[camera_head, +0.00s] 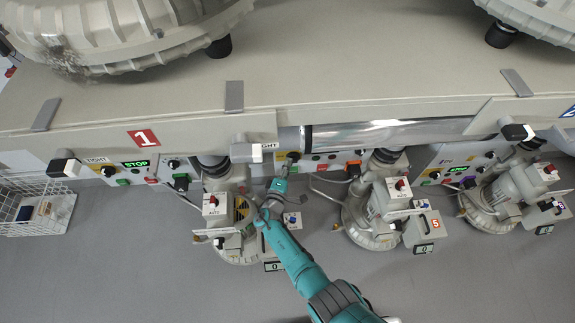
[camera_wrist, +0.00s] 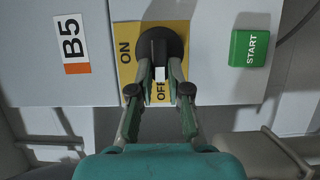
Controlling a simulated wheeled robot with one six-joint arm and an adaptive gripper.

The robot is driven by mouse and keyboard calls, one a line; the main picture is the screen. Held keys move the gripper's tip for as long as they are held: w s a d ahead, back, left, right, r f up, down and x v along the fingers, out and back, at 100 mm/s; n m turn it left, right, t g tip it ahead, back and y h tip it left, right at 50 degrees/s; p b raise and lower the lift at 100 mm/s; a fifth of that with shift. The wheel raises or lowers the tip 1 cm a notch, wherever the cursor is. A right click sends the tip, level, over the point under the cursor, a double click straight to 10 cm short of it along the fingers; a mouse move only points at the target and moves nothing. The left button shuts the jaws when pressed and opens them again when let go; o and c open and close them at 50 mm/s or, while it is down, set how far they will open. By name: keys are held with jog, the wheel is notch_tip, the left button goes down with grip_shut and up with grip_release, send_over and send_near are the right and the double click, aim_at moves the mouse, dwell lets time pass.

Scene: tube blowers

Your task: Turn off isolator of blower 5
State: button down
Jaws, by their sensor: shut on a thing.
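The isolator knob (camera_wrist: 158,46) is black and round with a handle, on a yellow plate (camera_wrist: 126,72) marked ON and OFF. An orange-edged label reading B5 (camera_wrist: 72,44) is on the panel to its left. My gripper (camera_wrist: 160,72) is shut on the knob's handle, with one finger on each side. The handle's white mark points down in the wrist view, towards the OFF word, which is partly hidden by the handle and fingers. In the head view my gripper (camera_head: 288,162) reaches the panel below the large beige housing.
A green START button (camera_wrist: 250,48) is right of the knob. Blower units with valves and orange tags stand along the row, one (camera_head: 384,212) just right of my arm. A white wire basket (camera_head: 34,206) is at far left. The grey floor in front is clear.

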jog(key=shift+w+r, duration=0.15)
jog(key=c, duration=1.1)
grip_release()
jog(key=v, duration=1.2)
jog(key=shift+f, duration=0.25)
